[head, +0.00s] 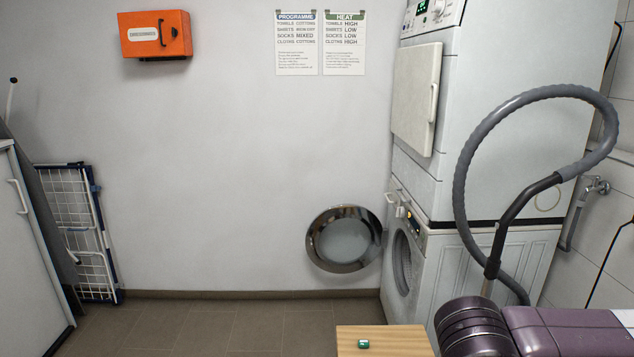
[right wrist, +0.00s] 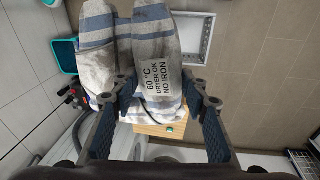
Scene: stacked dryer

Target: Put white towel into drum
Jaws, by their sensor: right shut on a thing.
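A whitish towel (right wrist: 150,50) with blue stripes and a printed care label hangs in my right gripper (right wrist: 157,98) in the right wrist view. The fingers are closed in on both its sides, and its lower part is hidden. In the head view, the lower machine (head: 455,275) has its round door (head: 345,240) swung open to the left. Its drum opening (head: 402,264) shows at a steep angle, so the inside is mostly hidden. The upper machine (head: 500,130) has its square door (head: 416,98) shut. My left gripper is in neither view.
A wooden top (head: 378,343) with a small green item (head: 363,344) stands before the lower machine. A grey hose (head: 462,170) loops at the right. A teal bin (right wrist: 67,56) and a pale tray (right wrist: 207,40) are on the floor. A drying rack (head: 85,235) leans left.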

